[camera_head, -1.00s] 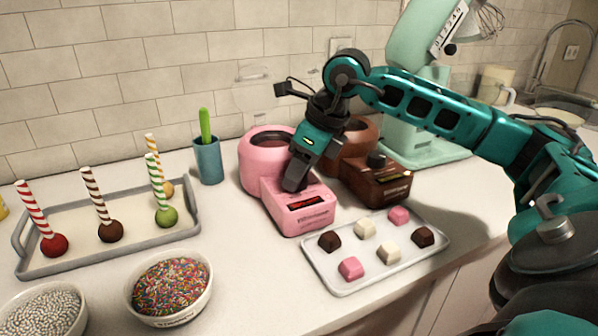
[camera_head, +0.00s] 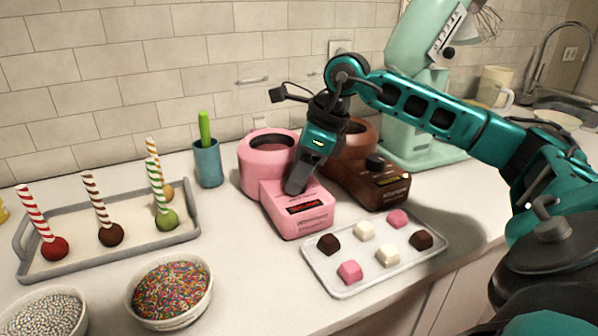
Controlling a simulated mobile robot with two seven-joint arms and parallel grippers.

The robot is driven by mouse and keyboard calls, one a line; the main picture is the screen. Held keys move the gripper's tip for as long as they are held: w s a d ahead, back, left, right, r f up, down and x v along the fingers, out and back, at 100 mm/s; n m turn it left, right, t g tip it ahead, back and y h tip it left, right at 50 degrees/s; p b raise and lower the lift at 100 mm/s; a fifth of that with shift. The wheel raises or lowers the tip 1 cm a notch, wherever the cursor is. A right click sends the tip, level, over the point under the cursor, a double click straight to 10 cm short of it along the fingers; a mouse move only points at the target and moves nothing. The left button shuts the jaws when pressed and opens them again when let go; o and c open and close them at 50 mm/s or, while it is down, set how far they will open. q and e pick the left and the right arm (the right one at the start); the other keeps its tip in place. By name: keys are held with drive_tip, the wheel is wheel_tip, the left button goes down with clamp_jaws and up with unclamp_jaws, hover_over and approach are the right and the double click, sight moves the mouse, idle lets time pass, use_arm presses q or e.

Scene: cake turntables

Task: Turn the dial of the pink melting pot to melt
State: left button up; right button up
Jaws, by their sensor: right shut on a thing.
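The pink melting pot (camera_head: 262,172) stands on the counter with its round bowl at the back and a box-shaped front that carries a dark red-lettered panel. My right gripper (camera_head: 296,188) points down onto the top of that front part. It is shut on the dial, which the fingers hide, so I cannot read the dial's setting. My left gripper is not in view.
A brown melting pot (camera_head: 372,186) stands close on the right. A tray of chocolates (camera_head: 345,288) lies in front. A cake-pop tray (camera_head: 190,236), a bowl of sprinkles (camera_head: 205,306) and a teal cup (camera_head: 208,165) are at left. A mint mixer (camera_head: 425,155) stands behind.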

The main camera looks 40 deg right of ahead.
drive_tip(key=o, duration=1)
drive_tip(key=shift+c, duration=0.2)
drive_tip(key=shift+o, duration=0.3)
